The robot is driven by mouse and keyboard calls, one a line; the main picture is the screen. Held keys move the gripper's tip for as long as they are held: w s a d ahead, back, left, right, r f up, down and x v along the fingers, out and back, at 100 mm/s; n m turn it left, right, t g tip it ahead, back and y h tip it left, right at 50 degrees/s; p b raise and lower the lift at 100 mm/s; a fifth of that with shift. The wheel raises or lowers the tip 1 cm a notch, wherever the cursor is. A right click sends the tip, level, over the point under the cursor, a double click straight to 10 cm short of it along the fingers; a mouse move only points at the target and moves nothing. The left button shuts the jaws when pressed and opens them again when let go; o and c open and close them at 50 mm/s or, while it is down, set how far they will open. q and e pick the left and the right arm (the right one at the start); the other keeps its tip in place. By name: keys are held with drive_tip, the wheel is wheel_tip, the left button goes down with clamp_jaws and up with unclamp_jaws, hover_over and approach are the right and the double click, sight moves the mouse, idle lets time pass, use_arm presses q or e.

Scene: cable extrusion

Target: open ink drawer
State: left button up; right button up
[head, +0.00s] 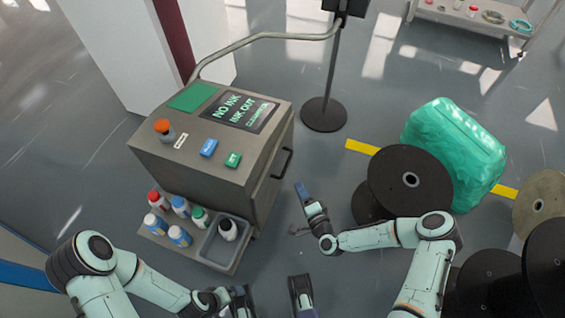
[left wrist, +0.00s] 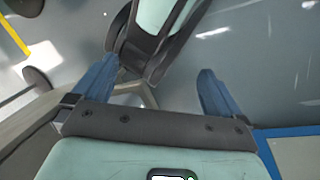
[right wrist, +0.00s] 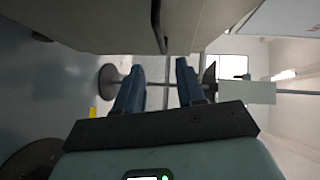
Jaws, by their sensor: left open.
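The grey ink machine (head: 215,145) stands left of centre in the head view. Its right side has a panel, apparently the drawer front (head: 268,185), with a dark bar handle (head: 283,163). No open gap shows around the panel. My right gripper (head: 302,188) is just right of and below the handle, apart from it. In the right wrist view its fingers (right wrist: 160,66) are spread and empty, and the dark handle (right wrist: 158,25) shows just beyond the tips. My left gripper (head: 270,292) is low in the head view, open and empty; its spread fingers (left wrist: 157,72) show in the left wrist view.
Several ink bottles (head: 180,207) stand on the machine's lower shelf, beside a grey tray (head: 211,243). Dark cable reels (head: 410,180) and a green wrapped bundle (head: 455,150) are at right. A screen stand (head: 323,115) is behind. Some bare floor lies right of the machine.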

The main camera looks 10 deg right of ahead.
sight(286, 166)
drive_tip(key=b+x, duration=0.2)
drive_tip(key=x, duration=1)
drive_tip(key=shift+w+a+f+b, duration=0.1)
drive_tip(key=shift+w+a+b, duration=0.15)
drive_tip(key=shift+w+b, duration=0.15)
use_arm(q)
drive_tip(key=shift+t+y, duration=0.3)
drive_tip(key=shift+t, duration=0.4)
drive_tip(key=w+f, duration=0.1)
drive_tip(key=w+a+f, duration=0.1)
drive_tip(key=w, duration=0.1)
drive_tip(key=w+a+f, duration=0.1)
drive_tip(key=shift+w+a+f, duration=0.15)
drive_tip(key=shift+w, duration=0.05)
use_arm(e)
clamp_jaws()
